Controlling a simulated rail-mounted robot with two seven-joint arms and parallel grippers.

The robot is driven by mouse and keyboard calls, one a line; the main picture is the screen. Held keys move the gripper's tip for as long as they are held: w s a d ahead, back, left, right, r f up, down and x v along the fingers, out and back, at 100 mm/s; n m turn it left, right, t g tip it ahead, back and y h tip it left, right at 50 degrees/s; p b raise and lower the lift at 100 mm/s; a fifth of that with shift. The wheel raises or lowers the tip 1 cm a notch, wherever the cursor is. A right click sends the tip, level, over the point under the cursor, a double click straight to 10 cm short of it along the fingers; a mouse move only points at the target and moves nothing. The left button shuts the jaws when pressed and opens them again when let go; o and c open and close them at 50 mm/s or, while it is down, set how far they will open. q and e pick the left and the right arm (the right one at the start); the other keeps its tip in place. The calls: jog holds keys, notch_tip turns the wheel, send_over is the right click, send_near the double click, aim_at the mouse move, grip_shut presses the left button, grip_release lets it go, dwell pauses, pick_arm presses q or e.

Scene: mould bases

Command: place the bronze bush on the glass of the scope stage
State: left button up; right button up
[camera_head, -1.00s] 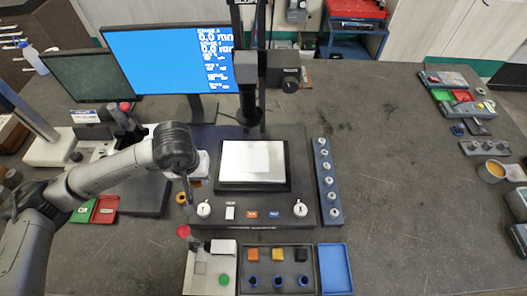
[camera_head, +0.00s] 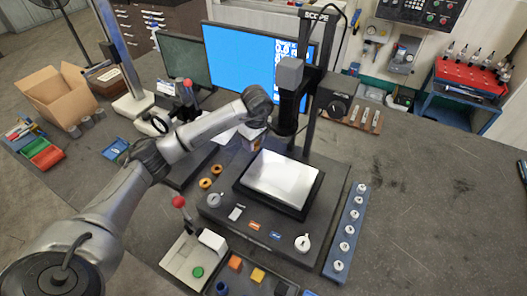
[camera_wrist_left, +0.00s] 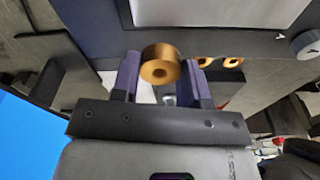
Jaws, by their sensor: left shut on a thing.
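My left gripper (camera_wrist_left: 161,68) is shut on a bronze bush (camera_wrist_left: 160,62). The glass also shows at the top of the left wrist view (camera_wrist_left: 215,8). My right gripper is not in view.
Two other bronze bushes (camera_head: 205,183) sit left of the glass. The scope column (camera_head: 314,90) and lens (camera_head: 286,115) stand behind and above the stage. The right bench is clear.

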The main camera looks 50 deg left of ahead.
aim_at(234, 151)
pick_arm(q)
jog(key=a+f, duration=0.2)
jog(key=a, duration=0.1)
jog(key=a+f, duration=0.2)
jog(key=a, duration=0.2)
jog(key=a+f, duration=0.3)
jog(key=a, duration=0.1)
jog(key=shift+s+a, duration=0.2)
jog(key=shift+s, duration=0.15)
jog(key=shift+f, duration=1.95)
jog(key=shift+f, duration=0.2)
jog(key=o, duration=1.1)
jog(key=shift+r, duration=0.1)
jog(key=r, duration=0.4)
jog(key=d+r, duration=0.1)
jog(key=r, duration=0.7)
jog(key=shift+w+d+r, duration=0.1)
jog(key=shift+d, duration=0.15)
